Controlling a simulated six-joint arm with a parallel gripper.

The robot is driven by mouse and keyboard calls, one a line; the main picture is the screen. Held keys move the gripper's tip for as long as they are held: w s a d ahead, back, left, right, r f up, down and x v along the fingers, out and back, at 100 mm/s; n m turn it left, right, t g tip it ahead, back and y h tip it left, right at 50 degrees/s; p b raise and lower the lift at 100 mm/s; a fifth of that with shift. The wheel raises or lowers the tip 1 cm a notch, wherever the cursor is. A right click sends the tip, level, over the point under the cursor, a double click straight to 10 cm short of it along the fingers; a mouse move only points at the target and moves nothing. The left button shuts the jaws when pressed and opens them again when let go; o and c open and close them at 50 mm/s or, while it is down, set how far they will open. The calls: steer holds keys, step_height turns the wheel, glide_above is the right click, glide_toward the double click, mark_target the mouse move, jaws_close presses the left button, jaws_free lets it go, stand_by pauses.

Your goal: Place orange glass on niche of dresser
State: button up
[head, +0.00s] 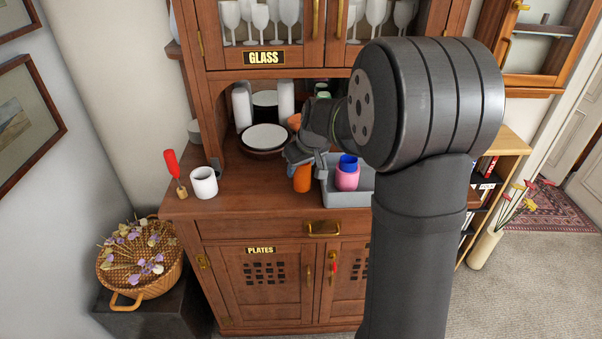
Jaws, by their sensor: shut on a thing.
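The orange glass (302,180) is at the dresser's worktop, left of the grey bin. My gripper (304,162) is above it and shut on its upper part, which the fingers hide. I cannot tell whether the glass touches the worktop. The dresser (240,205) is brown wood. Its niche (228,135) is the open recess behind the worktop, under the GLASS cabinet. The niche holds plates (265,138) and white cylindrical items (242,107). My arm hides the niche's right part.
A grey bin (345,199) holds a pink cup (347,179) and a blue cup (348,162). A white mug (204,182) and a red-handled tool (172,166) stand at the worktop's left. Another orange item (294,121) shows in the niche. The worktop's front left is clear.

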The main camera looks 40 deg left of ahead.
steer(key=shift+f, duration=1.05)
steer(key=shift+f, duration=0.2)
steer(key=o, duration=1)
steer(key=shift+o, duration=0.2)
steer(key=shift+r, duration=0.1)
steer(key=v, duration=1.1)
steer(key=shift+r, duration=0.35)
steer(key=shift+c, duration=0.4)
steer(key=shift+d+r, duration=0.15)
steer(key=shift+r, duration=0.1)
steer(key=shift+c, duration=1.3)
